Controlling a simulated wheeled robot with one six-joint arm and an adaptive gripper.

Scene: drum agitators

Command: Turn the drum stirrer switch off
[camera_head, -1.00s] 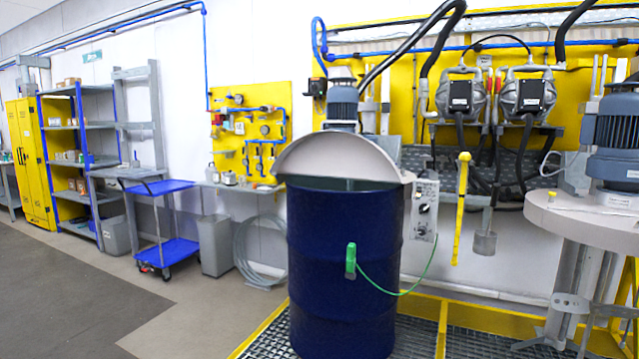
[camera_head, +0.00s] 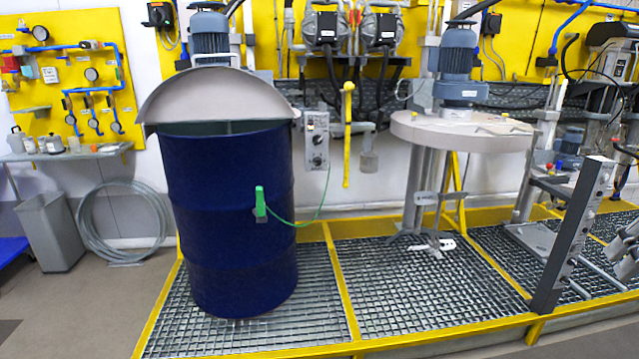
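The drum stirrer stands left of centre: a dark blue drum (camera_head: 225,215) on a grating, with a raised grey half-lid (camera_head: 220,98) and a grey-blue motor (camera_head: 209,36) above it. A grey switch box (camera_head: 317,139) with dark rotary knobs is mounted just right of the drum. Its knobs are too small to read their positions. A green clamp (camera_head: 260,202) grips the drum's side, with a green cable running up towards the switch box. My gripper is not in view.
A yellow-edged grating platform (camera_head: 395,290) lies under the drum. A second agitator with a round grey lid (camera_head: 465,133) stands to the right. A dark upright post (camera_head: 573,238) stands front right. A grey bin (camera_head: 48,232) and coiled hose (camera_head: 122,222) are left. Floor at front left is clear.

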